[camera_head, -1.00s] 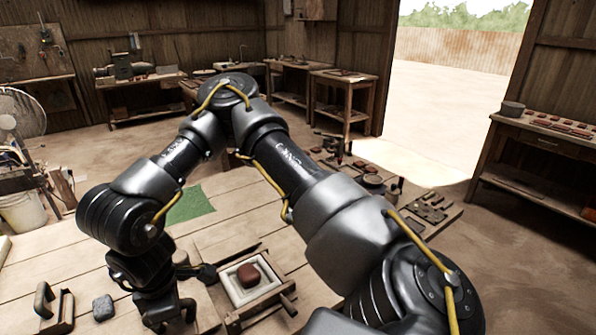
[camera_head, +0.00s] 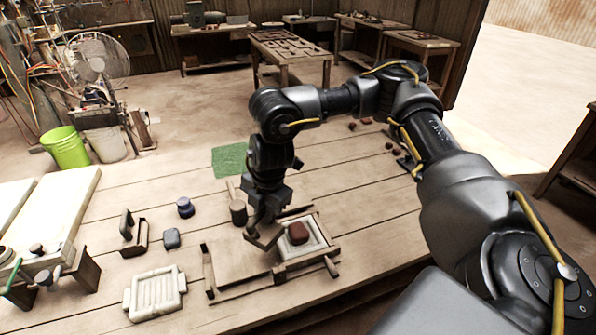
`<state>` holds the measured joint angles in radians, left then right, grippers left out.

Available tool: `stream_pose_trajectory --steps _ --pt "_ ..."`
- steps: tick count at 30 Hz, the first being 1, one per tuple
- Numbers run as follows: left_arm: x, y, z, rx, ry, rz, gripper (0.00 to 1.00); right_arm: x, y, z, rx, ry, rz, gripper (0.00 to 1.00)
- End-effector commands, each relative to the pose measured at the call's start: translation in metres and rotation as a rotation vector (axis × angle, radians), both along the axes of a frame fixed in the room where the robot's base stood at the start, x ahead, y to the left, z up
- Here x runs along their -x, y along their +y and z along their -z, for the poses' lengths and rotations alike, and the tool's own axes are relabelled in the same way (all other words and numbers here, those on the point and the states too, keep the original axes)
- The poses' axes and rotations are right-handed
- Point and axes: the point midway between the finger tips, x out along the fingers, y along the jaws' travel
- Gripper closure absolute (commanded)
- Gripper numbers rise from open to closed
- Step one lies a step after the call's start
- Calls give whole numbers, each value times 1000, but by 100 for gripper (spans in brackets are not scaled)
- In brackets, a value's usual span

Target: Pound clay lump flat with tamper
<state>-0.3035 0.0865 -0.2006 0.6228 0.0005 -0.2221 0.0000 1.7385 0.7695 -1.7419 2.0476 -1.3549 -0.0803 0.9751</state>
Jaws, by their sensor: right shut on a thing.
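The clay lump (camera_head: 298,231) is a reddish-brown rounded block. It sits in a pale square mould (camera_head: 314,247) within the wooden press frame (camera_head: 333,266), right of centre. It looks thick, not flat. My right gripper (camera_head: 266,222) points down just left of the mould, shut on a brown, tilted wooden piece (camera_head: 265,239) that seems to be the tamper. The fingers and wrist hide much of it. The tamper is beside the clay in the picture; I cannot tell whether it touches the frame. My left gripper is not in view.
A dark mallet-like tool (camera_head: 238,213) lies just left of my gripper. Further left are a grey block (camera_head: 171,239), a blue-grey round pot (camera_head: 185,207), a handled wooden tool (camera_head: 134,240) and a pale ribbed tray (camera_head: 156,293). A green mat (camera_head: 230,160) lies behind. Bare planks lie between.

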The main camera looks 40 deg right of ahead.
Motion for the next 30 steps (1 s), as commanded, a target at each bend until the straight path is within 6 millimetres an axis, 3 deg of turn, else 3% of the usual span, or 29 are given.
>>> stream_pose_trajectory --steps 9,15,21,30 --pt "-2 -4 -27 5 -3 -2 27 -18 -70 -21 -4 0 -557 100" --pt "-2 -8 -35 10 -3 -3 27 -20 -104 -27 -4 -2 -806 100" --pt "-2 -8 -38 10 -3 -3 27 -19 -120 -28 -2 -3 -920 100" --pt "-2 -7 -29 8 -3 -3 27 -18 -121 -21 0 -4 -937 100"
